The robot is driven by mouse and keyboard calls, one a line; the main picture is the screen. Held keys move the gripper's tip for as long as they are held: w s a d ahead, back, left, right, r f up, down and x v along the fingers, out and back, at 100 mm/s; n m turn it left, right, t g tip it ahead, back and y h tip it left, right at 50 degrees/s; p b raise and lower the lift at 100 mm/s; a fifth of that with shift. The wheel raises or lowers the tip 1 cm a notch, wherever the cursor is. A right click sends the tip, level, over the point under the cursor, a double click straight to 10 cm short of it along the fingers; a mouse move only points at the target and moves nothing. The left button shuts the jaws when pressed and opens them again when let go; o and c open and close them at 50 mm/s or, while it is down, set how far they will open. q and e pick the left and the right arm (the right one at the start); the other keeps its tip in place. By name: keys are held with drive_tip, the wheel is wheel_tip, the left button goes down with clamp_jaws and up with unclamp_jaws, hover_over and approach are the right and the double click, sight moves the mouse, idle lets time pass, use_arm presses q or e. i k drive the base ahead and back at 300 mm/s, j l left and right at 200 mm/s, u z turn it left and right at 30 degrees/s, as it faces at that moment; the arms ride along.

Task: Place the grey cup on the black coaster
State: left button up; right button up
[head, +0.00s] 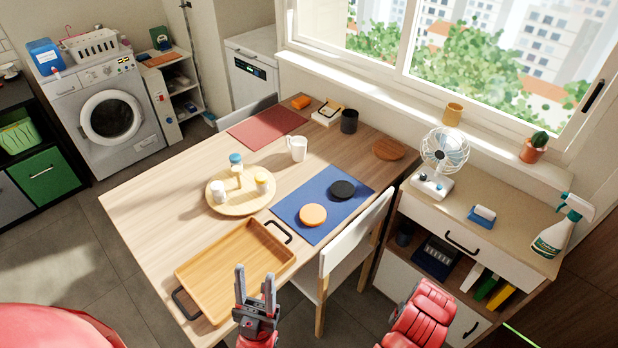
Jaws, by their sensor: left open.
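The dark grey cup (349,121) stands upright at the far side of the wooden table, near the window wall. The black coaster (343,189) lies on the blue placemat (328,216), to the upper right of an orange coaster (313,215). Nothing rests on the black coaster. My left gripper (255,274) is open and empty, its fingers pointing up the picture at the near end of the table by the wooden tray. It is well short of both the cup and the coaster. My right gripper is not in view.
The wooden tray (209,289) with black handles lies at the near end. A round board (227,204) holds several small containers. A white mug (297,148) stands mid-table. A white chair (355,238) stands against the right edge. Free tabletop lies around the mug.

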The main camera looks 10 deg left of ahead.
sight(342, 188)
drive_tip(key=i+l+u, duration=0.15)
drive_tip(key=l+u, duration=0.25)
drive_tip(key=i+l+u, duration=0.15)
drive_tip(key=l+u, duration=0.7)
